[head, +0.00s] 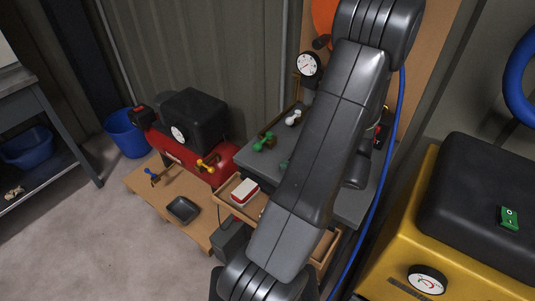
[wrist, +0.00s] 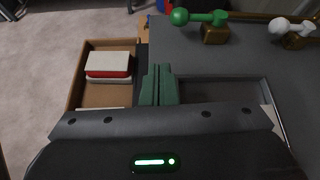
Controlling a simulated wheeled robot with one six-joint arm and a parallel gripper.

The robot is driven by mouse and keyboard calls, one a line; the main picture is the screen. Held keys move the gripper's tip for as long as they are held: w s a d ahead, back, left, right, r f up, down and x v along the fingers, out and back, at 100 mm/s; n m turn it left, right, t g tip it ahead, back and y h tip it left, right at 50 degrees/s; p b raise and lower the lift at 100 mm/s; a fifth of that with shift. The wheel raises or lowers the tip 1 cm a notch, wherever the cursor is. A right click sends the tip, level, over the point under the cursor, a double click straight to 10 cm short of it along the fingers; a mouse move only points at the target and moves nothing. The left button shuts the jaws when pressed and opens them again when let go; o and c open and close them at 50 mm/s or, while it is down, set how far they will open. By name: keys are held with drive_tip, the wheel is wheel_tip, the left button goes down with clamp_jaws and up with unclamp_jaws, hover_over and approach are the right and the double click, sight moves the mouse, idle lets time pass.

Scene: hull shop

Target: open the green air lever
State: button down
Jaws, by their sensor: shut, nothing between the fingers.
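The green air lever (head: 264,142) sits on a brass valve body at the left edge of the grey bench top (head: 258,161). In the wrist view the green lever (wrist: 200,17) is at the top, its round knob end pointing left. My gripper (wrist: 158,70) is shut and empty, its two green fingers pressed together. It is over the bench's near edge, by an open drawer, and apart from the lever. In the head view my arm hides most of the gripper.
A white lever (wrist: 293,27) stands close to the right of the green one. An open drawer (wrist: 75,85) holds a red and white box (wrist: 108,66). A red compressor (head: 218,157) with a yellow lever (head: 207,165) stands left. A gauge (head: 309,64) rises behind the bench.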

sight(262, 142)
drive_tip(key=shift+w+r+m+t+h, duration=0.15)
drive_tip(key=shift+w+m+t, duration=0.2)
drive_tip(key=shift+m+t, duration=0.35)
drive_tip(key=shift+w+r+m+t+h, duration=0.15)
drive_tip(key=shift+w+m+t, duration=0.3)
drive_tip(key=shift+m, duration=0.45)
drive_tip(key=shift+s+f, duration=0.1)
drive_tip(key=shift+f, duration=0.05)
drive_tip(key=p+x, duration=0.1)
drive_tip(key=x, duration=0.9)
drive_tip(key=shift+a, duration=0.1)
